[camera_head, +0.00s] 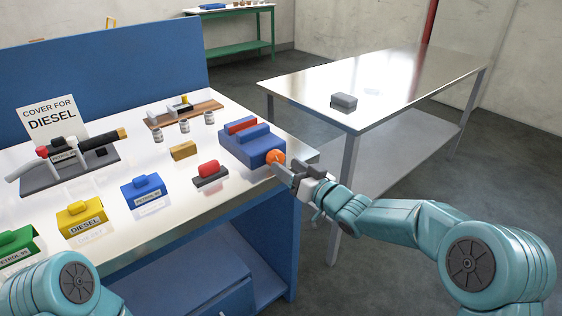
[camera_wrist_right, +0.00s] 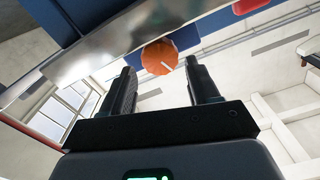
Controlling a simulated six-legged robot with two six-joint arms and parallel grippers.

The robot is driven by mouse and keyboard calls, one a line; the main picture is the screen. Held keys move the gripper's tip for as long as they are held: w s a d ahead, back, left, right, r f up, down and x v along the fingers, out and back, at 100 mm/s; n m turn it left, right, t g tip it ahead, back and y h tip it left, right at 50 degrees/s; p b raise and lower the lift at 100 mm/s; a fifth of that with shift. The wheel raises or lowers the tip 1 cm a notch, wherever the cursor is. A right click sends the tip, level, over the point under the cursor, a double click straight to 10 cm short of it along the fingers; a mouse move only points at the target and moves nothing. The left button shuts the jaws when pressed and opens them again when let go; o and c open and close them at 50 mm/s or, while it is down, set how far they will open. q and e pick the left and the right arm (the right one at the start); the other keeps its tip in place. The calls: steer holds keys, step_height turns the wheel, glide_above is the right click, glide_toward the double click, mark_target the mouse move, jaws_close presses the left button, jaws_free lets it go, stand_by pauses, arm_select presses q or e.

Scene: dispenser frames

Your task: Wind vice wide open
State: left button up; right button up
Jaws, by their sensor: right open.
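The blue vice (camera_head: 236,150) stands at the right end of the metal-topped bench, with a red block (camera_head: 241,125) on its far side and a raised blue block in front of it. An orange round knob (camera_head: 275,156) sits on its near right side. My right gripper (camera_head: 283,166) is at the knob. In the right wrist view, the open fingers (camera_wrist_right: 160,68) point at the orange knob (camera_wrist_right: 159,56), which shows between and just beyond the fingertips. I cannot tell whether they touch it. My left gripper is out of view; only part of that arm shows at lower left.
On the bench are a red-topped block (camera_head: 210,174), a tan block (camera_head: 184,150), a blue cover (camera_head: 147,190), a yellow diesel cover (camera_head: 80,215), small jars (camera_head: 184,127) and a nozzle on a grey stand (camera_head: 70,176). A second metal table (camera_head: 400,75) holds a grey block (camera_head: 344,102).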

mark_target(278, 161)
steer(key=shift+x, duration=1.9)
steer(key=c, duration=0.8)
steer(key=shift+o, duration=0.2)
steer(key=n+b, duration=0.3)
steer(key=shift+s+f+b, duration=0.1)
steer(key=shift+f+b, duration=0.2)
steer(key=shift+f, duration=0.05)
steer(key=shift+r+n+b, duration=0.1)
steer(key=shift+n+b, duration=0.25)
steer(key=shift+n, duration=0.45)
steer(key=shift+r+n, duration=0.2)
steer(key=shift+n, duration=0.4)
